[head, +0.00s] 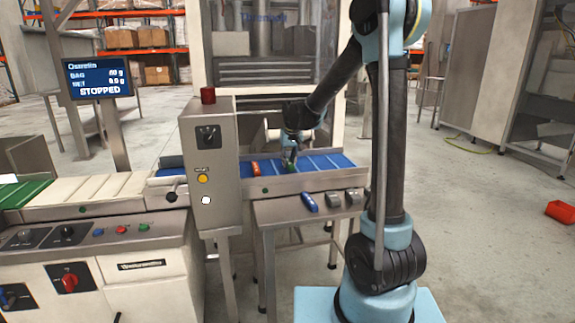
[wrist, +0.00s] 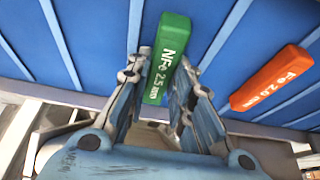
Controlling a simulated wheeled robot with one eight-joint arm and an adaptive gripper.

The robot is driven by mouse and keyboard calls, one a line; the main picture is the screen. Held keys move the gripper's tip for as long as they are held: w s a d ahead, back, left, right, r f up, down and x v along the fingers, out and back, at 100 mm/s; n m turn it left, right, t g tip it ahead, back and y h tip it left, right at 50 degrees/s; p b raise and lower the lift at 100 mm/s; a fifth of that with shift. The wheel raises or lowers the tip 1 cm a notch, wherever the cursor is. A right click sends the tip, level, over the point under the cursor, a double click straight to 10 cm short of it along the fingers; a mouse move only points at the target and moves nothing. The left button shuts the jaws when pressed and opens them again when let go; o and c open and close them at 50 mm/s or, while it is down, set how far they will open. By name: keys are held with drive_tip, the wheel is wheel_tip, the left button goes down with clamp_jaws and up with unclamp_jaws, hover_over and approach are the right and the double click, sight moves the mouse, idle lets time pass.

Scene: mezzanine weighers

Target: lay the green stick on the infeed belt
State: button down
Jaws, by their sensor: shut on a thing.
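The green stick (wrist: 171,52), marked "NFe 2.5", is between the fingers of my gripper (wrist: 160,75) in the wrist view. My gripper is shut on its near end, and its far end sticks out past the fingertips over the blue infeed belt (wrist: 105,38). In the head view my gripper (head: 291,154) points down at the belt (head: 322,161), with the green stick (head: 291,167) low at its tips. I cannot tell whether the stick touches the belt.
An orange-red stick (head: 255,168), marked "Fe 2.0", lies on the belt left of the green one. A blue stick (head: 309,202) and grey blocks (head: 333,200) sit on the side shelf in front. A grey control box (head: 210,165) stands left. The screen (head: 97,78) reads STOPPED.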

drive_tip(key=shift+f, duration=0.7)
drive_tip(key=shift+f, duration=0.1)
drive_tip(key=c, duration=1.4)
unclamp_jaws()
drive_tip(key=v, duration=1.2)
drive_tip(key=s+d, duration=0.7)
drive_tip(key=d, duration=0.1)
drive_tip(key=s+d+f+m, duration=0.1)
drive_tip(key=s+d+f, duration=0.4)
drive_tip(key=s, duration=0.5)
drive_tip(key=s+d+f+m+g, duration=0.1)
drive_tip(key=s+d+f, duration=0.3)
drive_tip(key=s, duration=0.5)
drive_tip(key=s+d+f+m+g+h, duration=0.1)
drive_tip(key=s+d+f, duration=0.4)
drive_tip(key=s, duration=0.5)
drive_tip(key=shift+s+d+f, duration=0.3)
drive_tip(key=shift+s+f, duration=0.05)
